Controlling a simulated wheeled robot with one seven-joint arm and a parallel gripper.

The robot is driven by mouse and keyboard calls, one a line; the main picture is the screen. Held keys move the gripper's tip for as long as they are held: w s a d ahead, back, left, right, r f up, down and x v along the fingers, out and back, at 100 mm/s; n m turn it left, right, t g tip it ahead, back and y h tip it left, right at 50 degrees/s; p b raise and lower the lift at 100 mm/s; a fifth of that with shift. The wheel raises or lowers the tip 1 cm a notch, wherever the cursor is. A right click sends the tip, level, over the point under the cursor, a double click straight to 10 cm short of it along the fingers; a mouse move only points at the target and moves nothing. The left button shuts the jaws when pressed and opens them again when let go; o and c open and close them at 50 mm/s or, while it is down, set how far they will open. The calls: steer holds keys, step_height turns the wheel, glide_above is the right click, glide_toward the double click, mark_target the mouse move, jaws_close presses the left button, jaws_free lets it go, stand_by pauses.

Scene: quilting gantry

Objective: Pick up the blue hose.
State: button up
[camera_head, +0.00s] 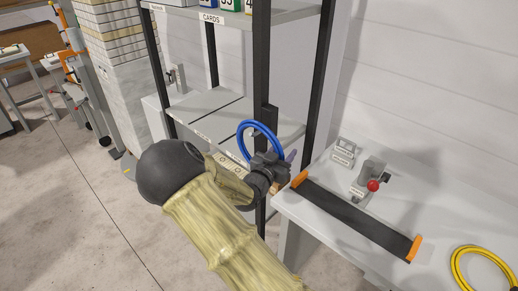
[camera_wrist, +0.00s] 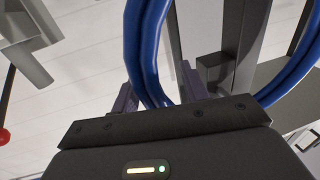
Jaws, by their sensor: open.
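The blue hose (camera_head: 258,126) is a coil of a few turns, upright beside the dark rack post in the head view. In the wrist view the blue hose (camera_wrist: 143,50) runs up close in front of my gripper, with its other side at the right. My gripper (camera_head: 284,163) is at the coil's lower part. In the wrist view my open gripper (camera_wrist: 158,90) has a purple finger on each side of the hose's left strand. I cannot tell whether the fingers touch it. The coil's bottom is hidden behind the gripper body.
The rack post (camera_head: 262,60) with a dark bracket (camera_head: 270,118) stands close by the coil. Rack shelves (camera_head: 205,115) lie behind. A white table (camera_head: 330,235) at right carries a dark strip with orange ends (camera_head: 355,217), a red-knobbed device (camera_head: 372,180) and a yellow hose (camera_head: 484,262).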

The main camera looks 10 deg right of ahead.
mark_target(279, 148)
jaws_close()
steer(key=shift+r, duration=0.15)
steer(key=r, duration=0.1)
steer(key=r+b, duration=0.1)
steer(key=r, duration=0.1)
steer(key=shift+s+a, duration=0.25)
steer(key=shift+a, duration=0.1)
steer(key=b+v, duration=0.3)
steer(key=v, duration=1.4)
steer(key=shift+s, duration=0.15)
steer(key=shift+r, duration=0.1)
